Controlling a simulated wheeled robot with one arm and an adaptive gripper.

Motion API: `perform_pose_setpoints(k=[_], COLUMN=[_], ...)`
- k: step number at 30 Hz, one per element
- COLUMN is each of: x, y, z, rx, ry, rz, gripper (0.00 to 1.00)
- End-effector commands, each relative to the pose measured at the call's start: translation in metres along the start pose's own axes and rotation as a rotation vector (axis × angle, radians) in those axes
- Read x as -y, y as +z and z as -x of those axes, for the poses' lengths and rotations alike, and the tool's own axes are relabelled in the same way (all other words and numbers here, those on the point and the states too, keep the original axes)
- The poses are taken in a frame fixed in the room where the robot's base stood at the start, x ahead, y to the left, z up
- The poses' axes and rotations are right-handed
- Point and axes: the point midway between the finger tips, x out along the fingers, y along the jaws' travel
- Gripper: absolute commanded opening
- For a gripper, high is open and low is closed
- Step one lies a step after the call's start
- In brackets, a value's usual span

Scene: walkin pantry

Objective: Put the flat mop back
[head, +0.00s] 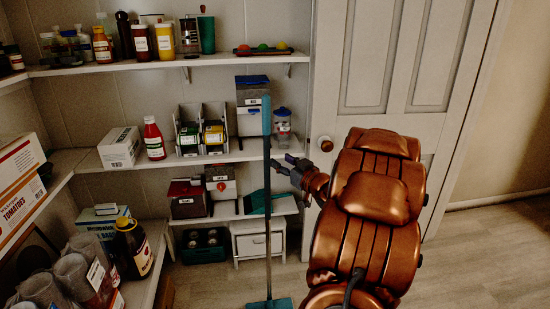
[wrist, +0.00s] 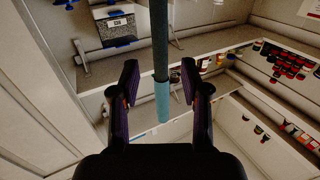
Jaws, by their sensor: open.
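The flat mop stands upright in front of the shelves in the head view. Its teal flat head (head: 270,303) is on the floor, its thin grey pole (head: 268,225) rises from it, and a teal grip (head: 266,116) is at the top. My gripper (head: 283,166) is just right of the pole, at about middle-shelf height. In the wrist view my gripper (wrist: 159,64) is open, with the mop pole (wrist: 160,40) and teal grip (wrist: 162,101) running between the two dark fingers. Neither finger visibly touches the pole.
Shelves (head: 225,62) with bottles, boxes and bins stand behind the mop. A white door (head: 390,60) with a round knob (head: 326,144) is right of them, behind my arm. A teal dustpan-like item (head: 270,204) lies on a lower shelf. Floor at the right is clear.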

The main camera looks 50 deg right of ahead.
Motion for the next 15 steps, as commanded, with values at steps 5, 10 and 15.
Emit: perform_pose_setpoints(k=[5,10,15], x=[-0.001,0.0,0.0], y=[-0.001,0.0,0.0], z=[0.022,0.034,0.037], rx=[-0.001,-0.001,-0.001], ry=[0.001,0.0,-0.001], rz=[0.002,0.0,0.0], gripper=[0.46,0.46,0.46])
